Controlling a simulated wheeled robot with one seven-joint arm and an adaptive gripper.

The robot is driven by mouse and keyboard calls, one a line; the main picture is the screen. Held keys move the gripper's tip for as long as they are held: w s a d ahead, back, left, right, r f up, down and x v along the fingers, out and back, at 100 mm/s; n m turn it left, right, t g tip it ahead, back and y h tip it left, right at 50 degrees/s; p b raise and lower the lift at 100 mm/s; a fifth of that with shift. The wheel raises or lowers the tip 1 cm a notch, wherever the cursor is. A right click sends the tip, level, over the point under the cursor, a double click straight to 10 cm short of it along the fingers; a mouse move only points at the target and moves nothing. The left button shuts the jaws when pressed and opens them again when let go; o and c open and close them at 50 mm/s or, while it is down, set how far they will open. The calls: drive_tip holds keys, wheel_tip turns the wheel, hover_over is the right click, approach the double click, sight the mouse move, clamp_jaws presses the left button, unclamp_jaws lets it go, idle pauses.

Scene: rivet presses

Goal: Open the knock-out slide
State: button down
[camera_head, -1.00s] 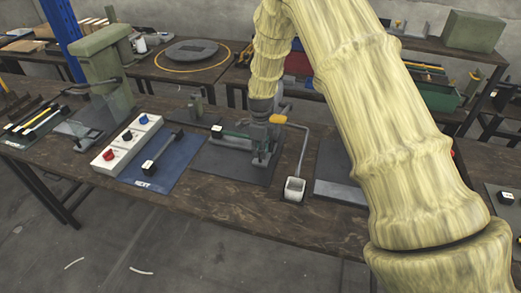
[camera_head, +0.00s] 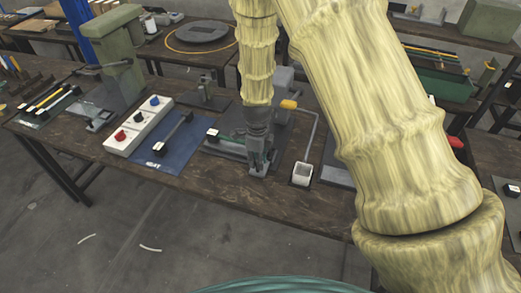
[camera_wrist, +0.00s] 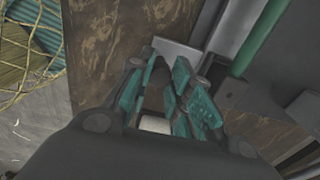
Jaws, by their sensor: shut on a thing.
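The knock-out slide seems to belong to the grey station near the middle of the table, which has a green bar (camera_head: 232,138) on a dark base plate; I cannot pick out its parts clearly. My gripper (camera_head: 259,170) points down at the front right of that station, near the table's front edge. In the wrist view, the teal-padded fingers (camera_wrist: 160,105) are closed around a small pale piece (camera_wrist: 155,124), likely the slide's handle, largely hidden by the gripper. The green bar also shows in the wrist view (camera_wrist: 258,38), beside the fingers.
To the left lie a blue mat (camera_head: 180,150) and a white button box (camera_head: 138,125).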

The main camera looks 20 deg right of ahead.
drive_tip(key=c, duration=1.3)
unclamp_jaws()
drive_tip(key=shift+o, duration=0.2)
wheel_tip(320, 180, up, 12)
